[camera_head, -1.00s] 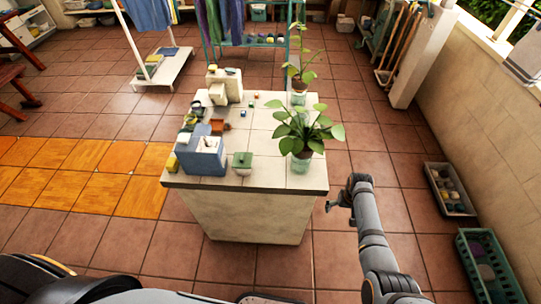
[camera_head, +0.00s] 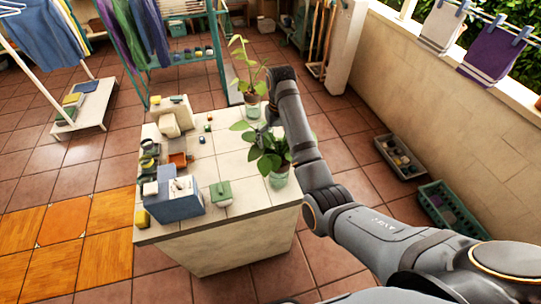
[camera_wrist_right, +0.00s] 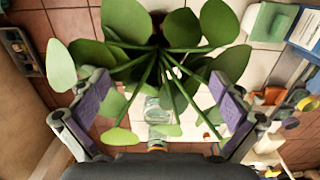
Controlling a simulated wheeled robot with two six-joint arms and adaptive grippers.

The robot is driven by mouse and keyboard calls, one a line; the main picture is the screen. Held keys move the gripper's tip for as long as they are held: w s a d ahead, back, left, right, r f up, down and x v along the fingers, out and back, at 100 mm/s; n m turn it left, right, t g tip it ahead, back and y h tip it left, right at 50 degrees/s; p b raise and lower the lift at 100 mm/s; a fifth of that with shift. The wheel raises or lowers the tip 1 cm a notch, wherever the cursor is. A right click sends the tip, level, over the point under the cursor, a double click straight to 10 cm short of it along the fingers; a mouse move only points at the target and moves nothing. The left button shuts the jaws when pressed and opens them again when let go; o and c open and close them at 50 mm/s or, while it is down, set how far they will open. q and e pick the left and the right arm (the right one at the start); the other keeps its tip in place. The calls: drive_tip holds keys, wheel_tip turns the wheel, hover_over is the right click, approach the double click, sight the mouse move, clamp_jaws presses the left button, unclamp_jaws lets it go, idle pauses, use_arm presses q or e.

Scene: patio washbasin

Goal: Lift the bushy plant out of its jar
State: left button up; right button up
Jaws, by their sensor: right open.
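The bushy plant (camera_head: 268,149) has broad green leaves and stands in a clear greenish jar (camera_head: 278,179) on the front right of the tiled counter. My right arm reaches over the counter. Its gripper (camera_head: 268,117) is just behind and above the leaves, partly hidden. In the right wrist view the gripper (camera_wrist_right: 163,103) is open, with a purple-padded finger on each side. The plant's leaves (camera_wrist_right: 125,20) and stems spread across the top and between the fingers, which hold nothing. The plant's own jar is hidden by leaves there. My left gripper is out of view.
A taller plant (camera_head: 249,72) stands in a jar (camera_head: 252,106) farther back, near my right wrist. A green lidded box (camera_head: 221,192) and a blue box (camera_head: 178,200) stand left of the bushy plant. Crates (camera_head: 448,212) lie on the floor at right.

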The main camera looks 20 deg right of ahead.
sight(280, 157)
drive_tip(key=shift+s+f+b, duration=0.2)
drive_tip(key=shift+f+b, duration=0.05)
drive_tip(key=shift+b, duration=0.05)
drive_tip(key=b, duration=0.1)
drive_tip(key=f, duration=0.1)
drive_tip(key=s+f+b, duration=0.1)
drive_tip(key=shift+d+f+b, duration=0.15)
drive_tip(key=shift+d+b, duration=0.15)
drive_tip(key=shift+b, duration=0.05)
wheel_tip(280, 157, down, 2)
drive_tip(key=shift+w+a+f+b, duration=0.1)
drive_tip(key=shift+w+f+b, duration=0.1)
drive_tip(key=shift+b, duration=0.75)
drive_tip(key=shift+w, duration=0.15)
drive_tip(key=shift+s+a+f+p, duration=0.1)
drive_tip(key=shift+s+f+p, duration=0.1)
drive_tip(key=shift+f+p, duration=0.5)
wheel_tip(280, 157, down, 3)
drive_tip(key=shift+s+r, duration=0.15)
drive_tip(key=shift+f+p, duration=0.3)
drive_tip(key=shift+f, duration=0.15)
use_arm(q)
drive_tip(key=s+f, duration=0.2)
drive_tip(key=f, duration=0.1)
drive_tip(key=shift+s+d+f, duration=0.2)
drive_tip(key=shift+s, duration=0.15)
use_arm(e)
drive_tip(key=c, duration=1.4)
